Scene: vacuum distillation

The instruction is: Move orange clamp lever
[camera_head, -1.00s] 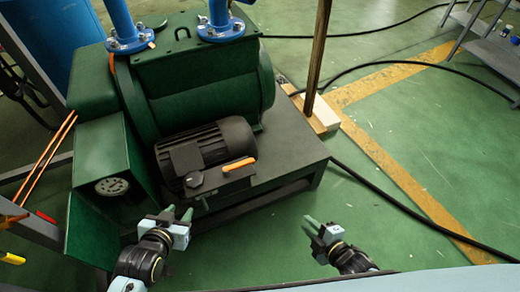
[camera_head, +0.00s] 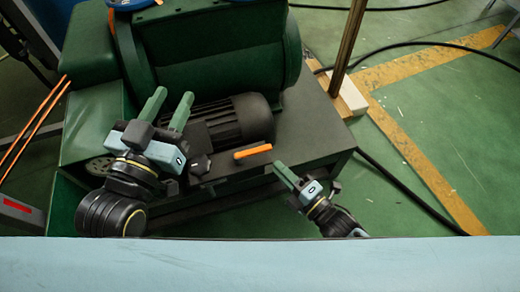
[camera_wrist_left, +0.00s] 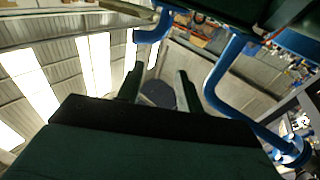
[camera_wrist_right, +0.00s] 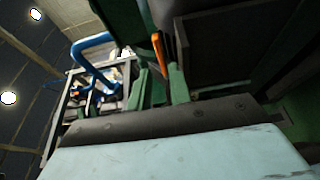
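The orange clamp lever (camera_head: 253,151) lies nearly level on the front side of the green machine, just below the dark motor. It also shows in the right wrist view (camera_wrist_right: 159,54), close beyond the fingers. My right gripper (camera_head: 281,176) is to the right of and below the lever in the head view, apart from it, with a narrow gap between its fingers; it also shows in the right wrist view (camera_wrist_right: 160,80). My left gripper (camera_head: 168,106) is in front of the motor's left end, fingers apart and empty, and it also shows in the left wrist view (camera_wrist_left: 160,82).
The dark motor (camera_head: 232,120) sits on the green machine (camera_head: 215,55).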

